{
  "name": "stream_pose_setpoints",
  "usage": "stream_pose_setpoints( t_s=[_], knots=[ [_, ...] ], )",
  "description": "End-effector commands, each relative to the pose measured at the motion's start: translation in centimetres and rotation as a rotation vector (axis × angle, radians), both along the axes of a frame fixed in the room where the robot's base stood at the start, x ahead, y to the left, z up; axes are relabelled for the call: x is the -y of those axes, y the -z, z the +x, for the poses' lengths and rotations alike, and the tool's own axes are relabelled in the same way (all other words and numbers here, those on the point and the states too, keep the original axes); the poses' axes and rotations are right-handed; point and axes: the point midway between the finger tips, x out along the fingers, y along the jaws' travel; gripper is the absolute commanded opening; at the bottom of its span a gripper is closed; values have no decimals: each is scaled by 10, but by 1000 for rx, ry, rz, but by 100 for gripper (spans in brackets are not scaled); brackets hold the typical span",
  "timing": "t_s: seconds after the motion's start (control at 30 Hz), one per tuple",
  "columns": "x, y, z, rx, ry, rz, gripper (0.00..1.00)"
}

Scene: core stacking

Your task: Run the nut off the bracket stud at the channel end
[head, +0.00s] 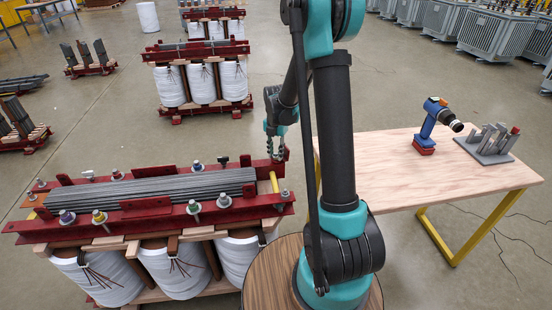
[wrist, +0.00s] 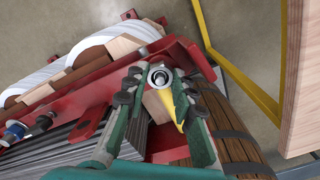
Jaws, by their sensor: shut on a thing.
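My gripper (head: 277,150) is at the far right end of the red channel (head: 200,212) on the near core. In the wrist view its two green, dark-jointed fingers close around a round metallic nut (wrist: 159,76), seen end-on with a dark centre. The gripper is shut on the nut. The stud under it is mostly hidden by the nut and fingers. The red channel (wrist: 95,110) runs beneath the fingers in the wrist view. In the head view the nut is too small and covered to make out.
A yellow bar (head: 274,182) stands close to the gripper. Several other nuts and studs line the channels. A wooden table (head: 390,178) at right holds a blue-and-red cordless driver (head: 434,122) and a grey rack (head: 487,145). Another core (head: 205,80) stands behind.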

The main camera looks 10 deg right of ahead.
Motion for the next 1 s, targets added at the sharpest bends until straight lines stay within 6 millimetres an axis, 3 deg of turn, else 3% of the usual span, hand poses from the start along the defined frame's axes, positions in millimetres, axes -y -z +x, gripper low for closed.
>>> stream_pose_setpoints(
  t_s=[0.27, 0.6, 0.9, 0.93, 1.0],
  knots=[
    [0, 0, 0, 0, -12, 0, 0],
    [0, 0, 0, 0, -354, 0, 0],
    [0, 0, 0, 0, -402, 0, 0],
    [0, 0, 0, 0, -401, 0, 26],
    [0, 0, 0, 0, -401, 0, 35]
  ],
)
